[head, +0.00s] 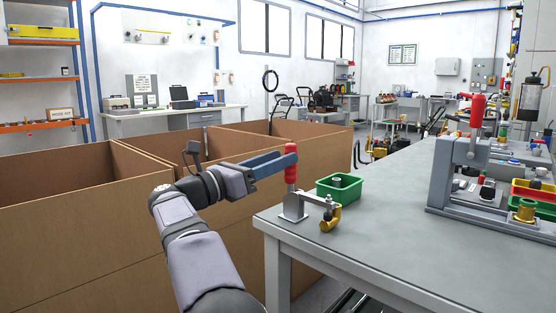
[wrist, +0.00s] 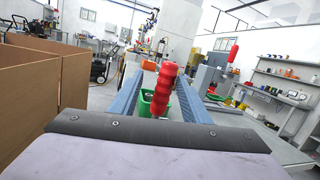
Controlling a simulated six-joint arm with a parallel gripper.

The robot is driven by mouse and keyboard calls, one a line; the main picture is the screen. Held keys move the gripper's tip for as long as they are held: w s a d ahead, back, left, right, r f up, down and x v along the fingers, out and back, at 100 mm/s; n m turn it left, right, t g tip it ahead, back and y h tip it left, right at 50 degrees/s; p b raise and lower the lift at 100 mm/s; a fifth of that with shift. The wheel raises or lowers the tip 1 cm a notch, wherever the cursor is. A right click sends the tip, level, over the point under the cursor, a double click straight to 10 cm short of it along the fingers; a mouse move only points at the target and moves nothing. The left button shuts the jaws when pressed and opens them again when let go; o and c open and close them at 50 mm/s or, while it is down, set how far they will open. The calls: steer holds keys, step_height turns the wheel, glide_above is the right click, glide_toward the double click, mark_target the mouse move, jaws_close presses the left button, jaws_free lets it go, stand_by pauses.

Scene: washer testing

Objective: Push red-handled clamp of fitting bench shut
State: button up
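A toggle clamp with a ribbed red handle (head: 291,164) stands at the near left corner of the grey bench (head: 390,230). Its handle points up, and its grey base (head: 293,207) and arm reach right to a brass fitting (head: 331,217). My gripper (head: 288,153) is level with the handle's upper part. In the wrist view the red handle (wrist: 164,85) stands between the two blue-grey fingers of my gripper (wrist: 161,75). The fingers are apart, with a gap on the handle's left; contact on the right side cannot be told. The clamp's base is hidden in the wrist view.
A green bin (head: 338,190) sits right behind the clamp. A larger grey fixture with a red lever (head: 477,111) stands farther right, with a red bin (head: 533,190) beyond. Brown cardboard-coloured boxes (head: 70,240) fill the left side. The bench's front middle is clear.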

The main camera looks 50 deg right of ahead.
steer(key=b+v, duration=0.3)
steer(key=v, duration=0.5)
steer(key=shift+a, duration=0.2)
stand_by(0.7)
steer(key=shift+w, duration=0.15)
steer(key=shift+f, duration=0.1)
steer(key=shift+w+r, duration=0.1)
steer(key=shift+r, duration=0.1)
stand_by(0.4)
